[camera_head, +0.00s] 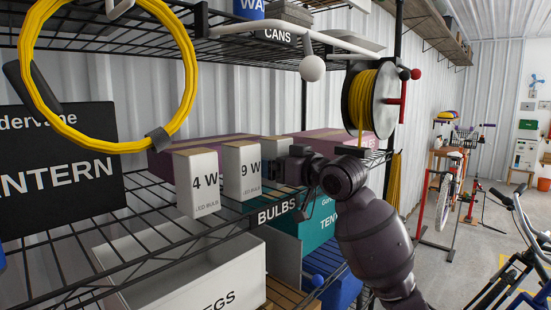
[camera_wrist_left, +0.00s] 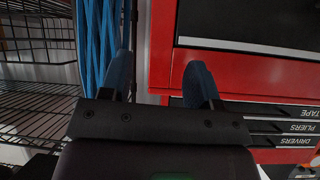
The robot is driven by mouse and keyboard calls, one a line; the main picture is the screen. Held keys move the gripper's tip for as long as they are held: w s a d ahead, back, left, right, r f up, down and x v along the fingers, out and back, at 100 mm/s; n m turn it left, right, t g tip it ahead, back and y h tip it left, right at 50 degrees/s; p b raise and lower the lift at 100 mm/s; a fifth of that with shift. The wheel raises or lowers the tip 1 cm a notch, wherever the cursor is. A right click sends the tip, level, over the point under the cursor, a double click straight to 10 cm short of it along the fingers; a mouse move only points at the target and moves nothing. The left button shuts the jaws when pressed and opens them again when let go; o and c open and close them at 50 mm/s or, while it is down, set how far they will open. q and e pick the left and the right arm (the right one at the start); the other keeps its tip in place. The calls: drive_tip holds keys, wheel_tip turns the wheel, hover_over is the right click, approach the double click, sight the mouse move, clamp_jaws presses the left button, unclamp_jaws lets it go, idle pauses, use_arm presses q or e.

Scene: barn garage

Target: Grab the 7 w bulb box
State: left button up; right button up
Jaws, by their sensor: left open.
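Three white bulb boxes stand in a row on the wire shelf in the head view. The 4 W box (camera_head: 197,184) is at the left and the 9 W box (camera_head: 242,171) is in the middle. A third box (camera_head: 275,144) stands at the right with its front mostly covered by my right gripper (camera_head: 284,171), so its label cannot be read. My right gripper is right at this third box; its fingertips are too hidden to tell whether they hold it. My left gripper (camera_wrist_left: 160,78) is open and empty in the left wrist view, away from the boxes.
A BULBS label (camera_head: 277,212) is on the shelf edge. A yellow coil (camera_head: 112,145) hangs at the left, and a yellow reel (camera_head: 366,103) is at the right behind my right arm. A red tool cabinet (camera_wrist_left: 160,48) stands before my left gripper, beside blue rope (camera_wrist_left: 92,45).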

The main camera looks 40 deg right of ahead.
drive_tip(key=shift+c, duration=0.4)
drive_tip(key=c, duration=0.9)
drive_tip(key=shift+r, duration=0.15)
